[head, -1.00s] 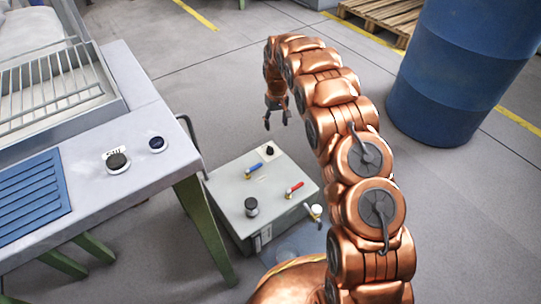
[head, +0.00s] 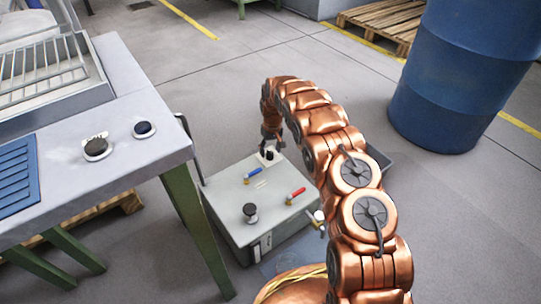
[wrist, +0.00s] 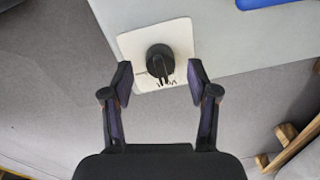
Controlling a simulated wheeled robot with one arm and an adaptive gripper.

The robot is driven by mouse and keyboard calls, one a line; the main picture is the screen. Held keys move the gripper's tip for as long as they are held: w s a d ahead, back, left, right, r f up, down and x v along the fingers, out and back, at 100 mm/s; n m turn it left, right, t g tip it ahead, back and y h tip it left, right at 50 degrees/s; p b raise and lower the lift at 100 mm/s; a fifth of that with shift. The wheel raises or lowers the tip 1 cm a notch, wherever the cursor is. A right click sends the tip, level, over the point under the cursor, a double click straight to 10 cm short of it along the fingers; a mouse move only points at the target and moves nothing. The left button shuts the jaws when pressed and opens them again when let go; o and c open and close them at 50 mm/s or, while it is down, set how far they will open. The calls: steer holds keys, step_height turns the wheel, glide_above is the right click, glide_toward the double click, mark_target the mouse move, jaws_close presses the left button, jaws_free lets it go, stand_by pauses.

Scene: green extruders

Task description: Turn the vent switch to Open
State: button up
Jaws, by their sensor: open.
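The vent switch (wrist: 160,60) is a black round knob with a raised grip bar on a white label plate (wrist: 181,40), at a corner of the grey box. It also shows in the head view (head: 269,155) at the box's far corner. My gripper (wrist: 160,80) is open, its two fingertips apart on either side of the knob's near part. No clear contact shows. In the head view my gripper (head: 272,136) is just above the switch and partly covers it. The plate's lettering is partly hidden by the knob and cannot be read.
The grey box (head: 229,210) also carries a blue lever (head: 254,173), a red lever (head: 296,195) and a black knob (head: 250,212). A workbench (head: 110,150) stands at left, a blue barrel (head: 450,80) at right. A dark bin (head: 378,160) is behind my arm.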

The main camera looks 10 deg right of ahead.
step_height(320, 180, down, 2)
steer(key=shift+f, duration=0.1)
jaws_close()
stand_by(0.5)
